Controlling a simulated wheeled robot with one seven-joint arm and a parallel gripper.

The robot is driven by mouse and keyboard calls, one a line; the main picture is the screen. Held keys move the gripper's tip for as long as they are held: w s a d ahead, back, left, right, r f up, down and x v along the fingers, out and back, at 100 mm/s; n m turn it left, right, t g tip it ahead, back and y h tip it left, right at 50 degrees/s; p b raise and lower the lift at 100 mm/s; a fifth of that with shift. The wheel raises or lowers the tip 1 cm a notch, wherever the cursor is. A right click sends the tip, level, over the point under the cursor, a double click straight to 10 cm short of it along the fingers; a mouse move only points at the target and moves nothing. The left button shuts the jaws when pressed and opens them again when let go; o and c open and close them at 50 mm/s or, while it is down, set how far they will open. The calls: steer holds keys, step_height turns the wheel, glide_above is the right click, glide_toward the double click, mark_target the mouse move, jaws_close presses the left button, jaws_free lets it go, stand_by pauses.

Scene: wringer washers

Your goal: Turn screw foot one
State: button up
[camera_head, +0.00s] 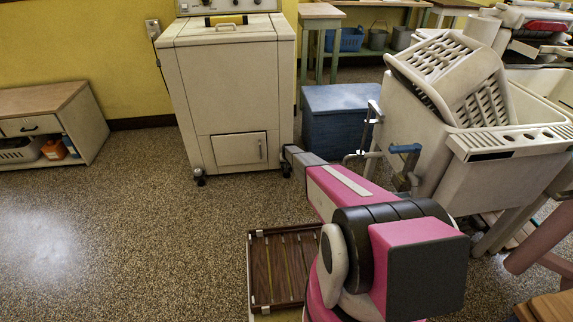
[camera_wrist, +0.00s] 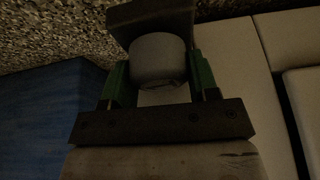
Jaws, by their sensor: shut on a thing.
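The white wringer washer (camera_head: 228,95) stands against the yellow wall, with dark feet under its front corners. The left front foot (camera_head: 199,177) is clear of my arm. My arm reaches to the right front foot (camera_head: 286,171), which is partly hidden behind it. In the wrist view, my gripper (camera_wrist: 161,72) has its green fingers shut on both sides of a grey round screw foot (camera_wrist: 157,52). A dark bracket (camera_wrist: 150,13) lies just past the foot. The washer's pale panels (camera_wrist: 225,60) are to the right. Which foot is number one cannot be told.
A blue box (camera_head: 338,118) stands just right of the washer; its blue side also fills the left of the wrist view (camera_wrist: 45,120). A white tub (camera_head: 430,125) with a slatted basket is farther right. A brown tray (camera_head: 285,265) lies near my arm. The left floor is clear.

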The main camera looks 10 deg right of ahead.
steer(key=shift+m+h, duration=0.6)
steer(key=shift+m, duration=0.9)
steer(key=o, duration=0.9)
steer(key=shift+r, duration=0.1)
steer(key=v, duration=1)
steer(key=shift+s+r, duration=0.2)
steer(key=shift+r, duration=0.1)
